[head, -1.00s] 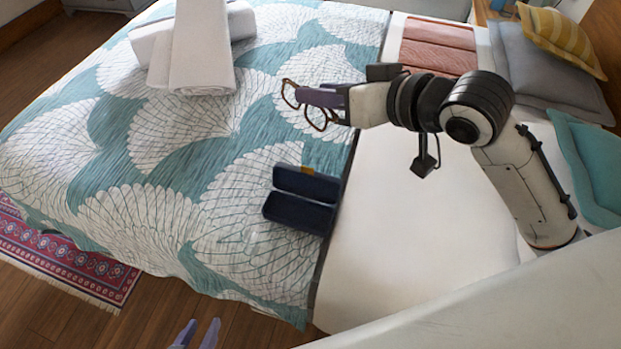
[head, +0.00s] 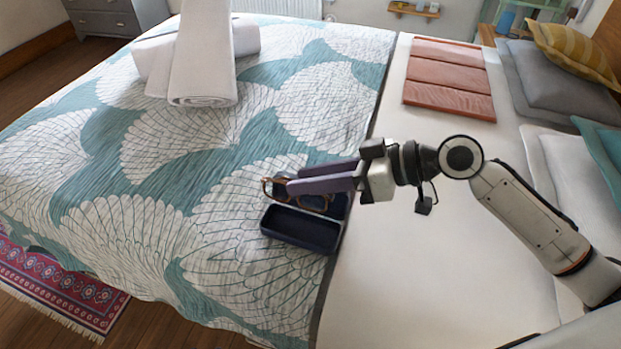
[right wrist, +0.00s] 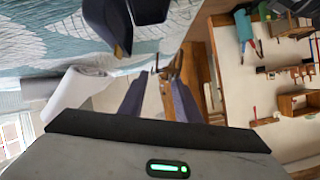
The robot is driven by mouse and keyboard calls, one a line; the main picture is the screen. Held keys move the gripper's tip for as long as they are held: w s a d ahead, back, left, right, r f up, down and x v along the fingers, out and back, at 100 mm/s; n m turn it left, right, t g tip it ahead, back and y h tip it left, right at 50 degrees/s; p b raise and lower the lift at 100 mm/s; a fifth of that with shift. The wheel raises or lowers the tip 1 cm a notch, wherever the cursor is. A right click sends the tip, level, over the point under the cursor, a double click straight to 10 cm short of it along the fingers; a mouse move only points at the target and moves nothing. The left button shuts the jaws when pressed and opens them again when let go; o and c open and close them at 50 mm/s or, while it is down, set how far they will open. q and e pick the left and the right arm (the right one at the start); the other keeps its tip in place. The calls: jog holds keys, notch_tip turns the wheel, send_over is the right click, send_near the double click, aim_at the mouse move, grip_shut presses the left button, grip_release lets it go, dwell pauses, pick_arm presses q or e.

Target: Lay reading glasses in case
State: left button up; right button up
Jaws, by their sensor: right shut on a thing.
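The open dark navy glasses case (head: 298,229) lies on the patterned bedspread near its right edge, with its lid raised at the back. It also shows in the right wrist view (right wrist: 148,12) at the top. My right gripper (head: 290,180) is shut on the brown-framed reading glasses (head: 312,201) and holds them in front of the lid, over the back of the case. Whether the glasses touch the case I cannot tell. In the right wrist view the purple fingers (right wrist: 158,98) show, with part of the brown frame near their tips. My left gripper is not in view.
A folded salmon blanket (head: 450,78) and pillows (head: 570,85) lie to the right. The white sheet (head: 425,270) right of the case is bare.

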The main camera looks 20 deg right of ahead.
jog(key=shift+s+d, duration=0.1)
jog(key=shift+f+b, duration=0.85)
jog(key=shift+f, duration=0.2)
notch_tip(320, 180, down, 5)
jog(key=b, duration=0.4)
jog(key=shift+f, duration=0.3)
